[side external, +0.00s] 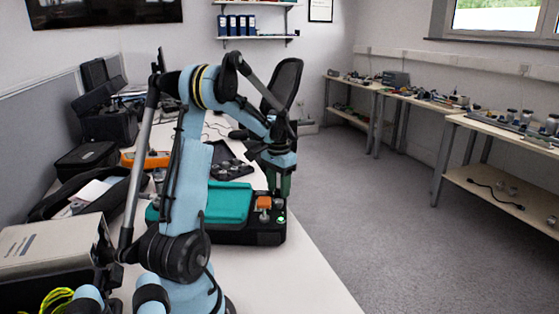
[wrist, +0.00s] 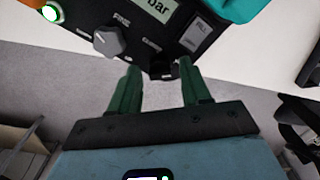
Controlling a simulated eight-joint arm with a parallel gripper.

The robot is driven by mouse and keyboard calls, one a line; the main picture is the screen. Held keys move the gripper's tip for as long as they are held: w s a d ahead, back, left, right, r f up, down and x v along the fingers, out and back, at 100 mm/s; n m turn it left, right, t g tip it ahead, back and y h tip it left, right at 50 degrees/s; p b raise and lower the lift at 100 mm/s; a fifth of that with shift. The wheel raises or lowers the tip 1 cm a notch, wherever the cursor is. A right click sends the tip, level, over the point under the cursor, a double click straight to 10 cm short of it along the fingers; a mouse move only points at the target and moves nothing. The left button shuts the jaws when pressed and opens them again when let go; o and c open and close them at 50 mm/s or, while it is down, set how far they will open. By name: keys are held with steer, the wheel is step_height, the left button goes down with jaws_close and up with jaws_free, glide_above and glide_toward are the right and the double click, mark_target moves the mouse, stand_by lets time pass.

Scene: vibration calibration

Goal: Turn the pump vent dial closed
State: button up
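The pump is a black case (side external: 262,238) with a teal cover on the bench in the side view. Its black control panel (wrist: 75,22) fills the top of the wrist view, with a grey FINE knob (wrist: 109,41) and a small display. A small dark knob (wrist: 161,69), which may be the vent dial, sits at the panel's near edge; its marking is too blurred to read. My gripper (wrist: 160,78) points at this edge, its two green fingers apart, one either side of the dark knob. I cannot tell whether they touch it.
A green-lit button (wrist: 50,13) and an orange part (side external: 264,202) are on the pump. A dark tray (side external: 230,168) lies behind it, and a grey box (side external: 50,245) stands at the left. The floor right of the bench is clear.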

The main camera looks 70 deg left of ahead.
jaws_close()
steer(key=shift+n, duration=0.3)
steer(key=n, duration=0.3)
steer(key=shift+n, duration=0.4)
steer(key=n, duration=0.4)
steer(key=shift+n, duration=0.3)
steer(key=n, duration=0.4)
steer(key=shift+w, duration=0.1)
steer(key=shift+n, duration=2.5)
